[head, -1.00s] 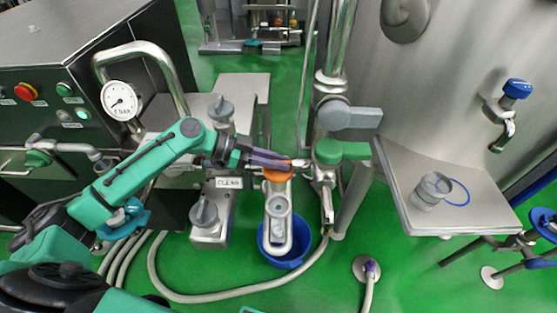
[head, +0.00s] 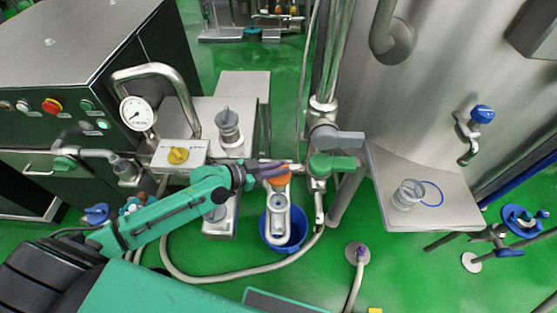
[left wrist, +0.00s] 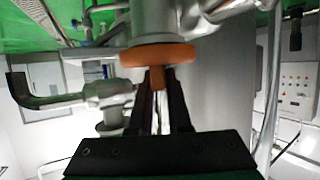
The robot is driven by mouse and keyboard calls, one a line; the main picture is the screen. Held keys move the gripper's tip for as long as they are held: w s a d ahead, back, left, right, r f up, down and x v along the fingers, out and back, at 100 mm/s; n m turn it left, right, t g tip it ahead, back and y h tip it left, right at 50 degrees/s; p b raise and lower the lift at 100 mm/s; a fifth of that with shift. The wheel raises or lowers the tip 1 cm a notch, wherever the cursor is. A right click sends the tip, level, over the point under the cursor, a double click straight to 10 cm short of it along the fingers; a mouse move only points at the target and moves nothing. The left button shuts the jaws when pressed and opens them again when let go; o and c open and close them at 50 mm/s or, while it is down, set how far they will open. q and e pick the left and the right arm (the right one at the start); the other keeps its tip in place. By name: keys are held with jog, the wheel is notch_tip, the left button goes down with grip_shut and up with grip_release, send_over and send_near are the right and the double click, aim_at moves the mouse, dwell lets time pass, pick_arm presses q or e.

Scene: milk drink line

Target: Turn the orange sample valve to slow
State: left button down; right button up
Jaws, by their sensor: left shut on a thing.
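The orange sample valve (head: 278,181) is a round orange handle on the metal pipework, above a looped sample pipe. My left gripper (head: 262,171) reaches it from the left and is shut on it. In the left wrist view the orange valve (left wrist: 158,55) is a flat disc with a small tab, and the dark fingers of my left gripper (left wrist: 160,92) close on that tab. Any slow mark on the valve is not readable. My right gripper is not in view.
A blue bucket (head: 283,230) stands under the sample pipe. A green handle (head: 335,164) and a grey handle (head: 337,140) sit just right of the valve. A steel shelf (head: 455,208) holds a clear beaker (head: 406,195). A hose lies on the green floor.

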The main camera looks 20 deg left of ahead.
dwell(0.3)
pick_arm(q)
jog(key=c, duration=0.9)
grip_release()
jog(key=shift+o, duration=0.2)
jog(key=shift+s, duration=0.1)
jog(key=p+v, duration=0.2)
jog(key=v, duration=1.2)
jog(key=shift+a, duration=0.2)
jog(key=shift+s, duration=0.15)
